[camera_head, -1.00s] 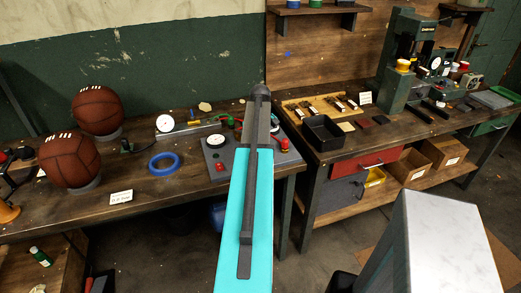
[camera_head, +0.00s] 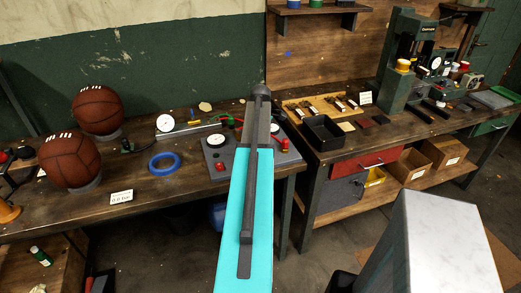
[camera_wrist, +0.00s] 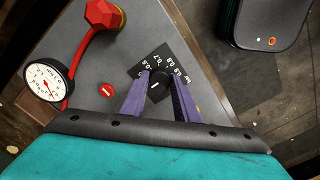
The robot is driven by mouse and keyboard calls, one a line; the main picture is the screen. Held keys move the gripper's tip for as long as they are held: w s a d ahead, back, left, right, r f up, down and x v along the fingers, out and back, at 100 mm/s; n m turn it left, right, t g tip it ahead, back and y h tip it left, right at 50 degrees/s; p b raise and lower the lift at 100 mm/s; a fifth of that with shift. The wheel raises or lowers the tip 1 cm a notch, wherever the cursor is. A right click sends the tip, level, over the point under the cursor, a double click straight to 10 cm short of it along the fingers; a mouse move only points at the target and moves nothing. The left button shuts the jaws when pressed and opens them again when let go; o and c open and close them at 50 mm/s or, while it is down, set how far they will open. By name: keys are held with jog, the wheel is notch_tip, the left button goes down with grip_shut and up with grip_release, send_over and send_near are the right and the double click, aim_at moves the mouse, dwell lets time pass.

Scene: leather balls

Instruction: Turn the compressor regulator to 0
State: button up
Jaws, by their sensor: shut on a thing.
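The compressor regulator is a small black round knob (camera_wrist: 157,86) with a light pointer mark, on a dark scale plate (camera_wrist: 178,62) printed with numbers such as 0.7 and 0.8 and "bar". It sits on a grey panel (camera_wrist: 75,115). My gripper (camera_wrist: 157,88) is shut on the knob, with one purple finger on each side. A white round gauge (camera_wrist: 47,83) with a red needle stands on the panel at the left; its reading is too small to tell. In the head view my arm covers the gripper and the knob, while the panel (camera_head: 213,176) shows.
Two brown leather balls (camera_head: 68,160) (camera_head: 97,109) and a blue ring (camera_head: 164,163) are on the left bench. A black tray (camera_head: 323,132) is on the right bench.

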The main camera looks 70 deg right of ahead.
dwell(0.3)
jog(key=o, duration=1.1)
jog(key=shift+c, duration=0.2)
jog(key=shift+r, duration=0.15)
notch_tip(320, 180, up, 14)
jog(key=b, duration=0.3)
jog(key=shift+f, duration=0.2)
